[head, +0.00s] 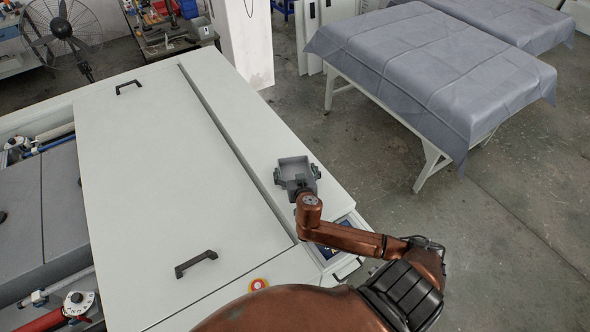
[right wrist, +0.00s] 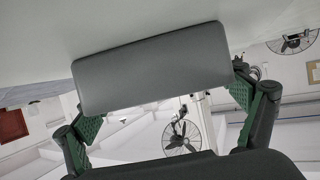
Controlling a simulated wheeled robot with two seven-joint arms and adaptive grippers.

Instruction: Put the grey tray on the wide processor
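The grey tray (head: 294,161) is a small, shallow open box. In the head view it appears over the right-hand strip of the wide processor's pale top (head: 150,165). My right gripper (head: 297,175) has its fingers along two opposite sides of the tray and looks shut on it. In the right wrist view the tray's grey side (right wrist: 150,68) fills the upper middle, between the green finger pads (right wrist: 165,108). The pale surface lies close behind it; I cannot tell whether the tray touches it. My left gripper is out of view.
The processor top carries black handles (head: 196,263) and a red button (head: 258,285) near its front edge. A table with a grey-blue cover (head: 430,70) stands at the right. Bare floor (head: 500,230) lies between. A fan (head: 62,25) stands at the back left.

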